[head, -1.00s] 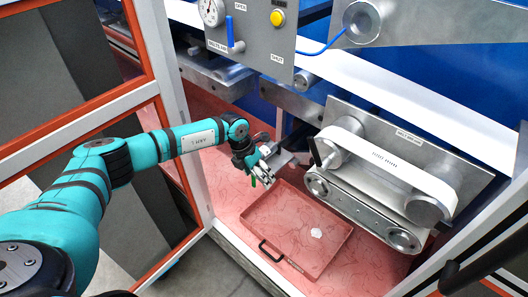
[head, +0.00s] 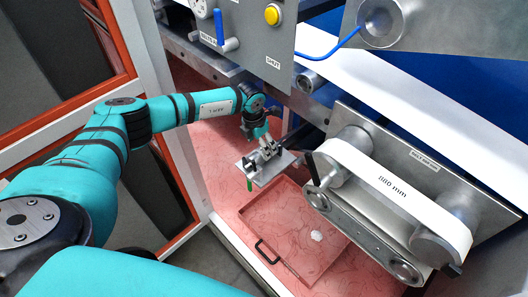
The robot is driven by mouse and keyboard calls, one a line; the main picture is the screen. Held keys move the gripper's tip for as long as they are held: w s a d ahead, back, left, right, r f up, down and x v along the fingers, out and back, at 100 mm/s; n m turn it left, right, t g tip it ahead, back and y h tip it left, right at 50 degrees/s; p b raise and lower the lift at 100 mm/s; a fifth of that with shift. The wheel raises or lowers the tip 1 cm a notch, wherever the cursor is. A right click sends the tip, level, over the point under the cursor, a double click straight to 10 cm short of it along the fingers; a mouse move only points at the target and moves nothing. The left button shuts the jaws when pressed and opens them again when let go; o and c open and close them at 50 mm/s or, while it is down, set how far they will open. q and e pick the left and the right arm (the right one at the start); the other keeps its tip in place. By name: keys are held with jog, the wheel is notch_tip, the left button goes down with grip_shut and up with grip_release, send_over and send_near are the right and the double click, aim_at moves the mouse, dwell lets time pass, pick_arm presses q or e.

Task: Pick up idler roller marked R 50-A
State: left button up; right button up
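No marking R 50-A is readable, so I cannot tell which part is the idler roller. A white band marked in mm (head: 385,188) wraps around metal rollers on a grey plate at the right; the lower-right roller (head: 437,250) shows its end face. My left gripper (head: 262,155) is over a small grey metal plate (head: 268,174) with a green pin-like part (head: 249,184) hanging below. The fingers are small and overlap the plate; I cannot tell whether they grip it. My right gripper is out of view.
A red tray (head: 275,212) with a black handle lies below on the red floor and holds a small white crumpled piece (head: 317,236). A control panel with a yellow button (head: 272,15) and blue lever (head: 220,28) is above. An orange-edged door frame (head: 110,85) stands left.

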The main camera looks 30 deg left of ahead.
pick_arm(q)
jog(key=shift+w+d+f+p, duration=0.1)
jog(key=shift+d+f+p, duration=0.05)
jog(key=shift+f, duration=0.45)
jog(key=shift+d+f+p, duration=0.1)
jog(key=shift+f+p, duration=0.05)
jog(key=shift+f, duration=0.45)
jog(key=shift+w+f, duration=0.15)
jog(key=shift+f, duration=0.4)
jog(key=shift+w+f, duration=0.15)
jog(key=shift+f, duration=0.55)
jog(key=c, duration=1.3)
grip_shut()
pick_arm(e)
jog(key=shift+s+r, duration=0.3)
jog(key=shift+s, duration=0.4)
